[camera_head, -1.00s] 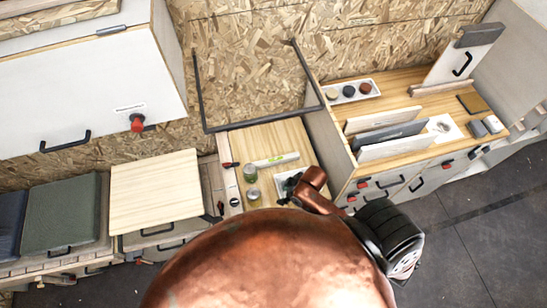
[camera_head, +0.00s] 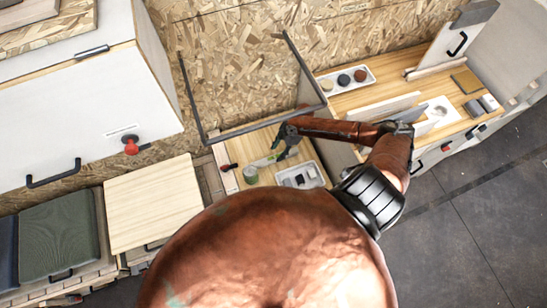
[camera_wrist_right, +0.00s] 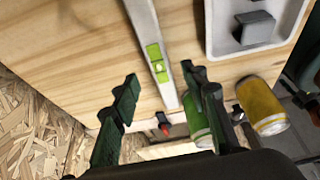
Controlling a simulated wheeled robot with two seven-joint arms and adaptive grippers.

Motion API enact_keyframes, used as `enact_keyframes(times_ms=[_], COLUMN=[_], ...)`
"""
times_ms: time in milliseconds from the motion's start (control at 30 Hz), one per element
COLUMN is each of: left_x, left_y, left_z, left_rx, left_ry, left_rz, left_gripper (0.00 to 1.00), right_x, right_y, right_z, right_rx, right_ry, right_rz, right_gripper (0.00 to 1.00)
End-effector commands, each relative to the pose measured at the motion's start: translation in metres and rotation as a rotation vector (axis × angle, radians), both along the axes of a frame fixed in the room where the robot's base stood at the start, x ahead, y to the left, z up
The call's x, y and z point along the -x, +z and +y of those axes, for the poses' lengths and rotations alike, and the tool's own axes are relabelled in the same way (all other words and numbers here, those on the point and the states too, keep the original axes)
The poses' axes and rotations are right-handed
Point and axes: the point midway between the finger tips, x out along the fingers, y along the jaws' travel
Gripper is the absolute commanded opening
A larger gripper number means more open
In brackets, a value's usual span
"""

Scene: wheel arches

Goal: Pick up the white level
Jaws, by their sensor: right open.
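The white level (camera_wrist_right: 146,32) with a green vial lies on the light wooden worktop (camera_wrist_right: 75,50). In the head view a part of the level (camera_head: 262,162) shows beside my right gripper (camera_head: 285,145). In the right wrist view my right gripper (camera_wrist_right: 160,78) is open, with one finger on each side of the level. The level runs between the fingers, and I see no finger touching it. The level's exact height gap to the fingers is hard to tell. My left gripper is not in view.
A green can (camera_wrist_right: 196,125) stands close by the right-hand finger, partly hidden by it. A yellow can (camera_wrist_right: 262,105) is further right. A white tray (camera_wrist_right: 213,30) with a grey block lies right of the level. A dark metal frame (camera_head: 192,100) is behind the worktop.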

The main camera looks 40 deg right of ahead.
Motion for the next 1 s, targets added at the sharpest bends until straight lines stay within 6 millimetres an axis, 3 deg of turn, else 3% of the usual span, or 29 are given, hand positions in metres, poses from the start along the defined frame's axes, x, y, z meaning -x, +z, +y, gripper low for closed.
enact_keyframes(times_ms=[133, 333, 500, 667, 1000], left_x=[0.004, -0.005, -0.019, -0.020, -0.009], left_y=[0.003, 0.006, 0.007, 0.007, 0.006], left_z=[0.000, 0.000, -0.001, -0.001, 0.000], left_rx=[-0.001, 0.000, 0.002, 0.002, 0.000], left_ry=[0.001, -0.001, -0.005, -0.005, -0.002], left_rz=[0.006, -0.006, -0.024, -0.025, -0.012], left_gripper=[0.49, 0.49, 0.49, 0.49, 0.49], right_x=[-0.001, -0.006, -0.007, -0.006, -0.006], right_y=[-0.017, -0.044, -0.051, -0.051, -0.051], right_z=[0.005, 0.013, 0.015, 0.015, 0.015], right_rx=[-0.001, -0.001, 0.001, 0.001, 0.001], right_ry=[-0.002, 0.000, 0.002, 0.002, 0.002], right_rz=[0.002, 0.000, 0.000, 0.000, 0.000], right_gripper=[0.41, 0.41, 0.41, 0.41, 0.17])
